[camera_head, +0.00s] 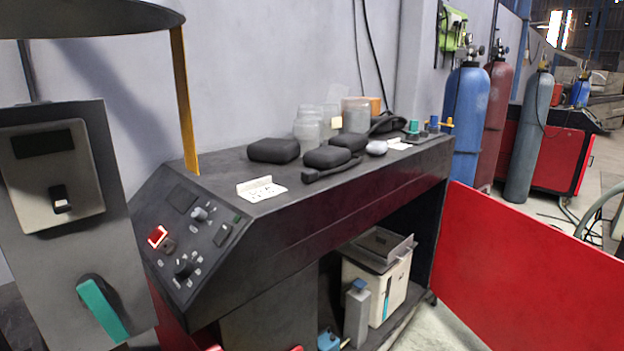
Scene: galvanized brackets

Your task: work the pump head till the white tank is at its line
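A white tank (361,281) stands on the low shelf under the black machine bench. A grey open tray-like top (380,246) sits on it. A narrow upright strip (387,300), teal in its lower part, shows on the tank's front; a line mark is too small to make out. A grey upright container with a blue cap (357,315) stands in front of the tank. A small blue piece (328,341) is beside it at the bottom edge. I cannot tell which of these is the pump head. Neither of my grippers can be made out.
The black bench (330,215) holds dark pouches (273,150), clear jars (308,126) and a white card (261,189). Its sloped control panel (190,235) is at left. A red panel (530,270) stands right of the shelf opening. Gas cylinders (467,120) stand behind.

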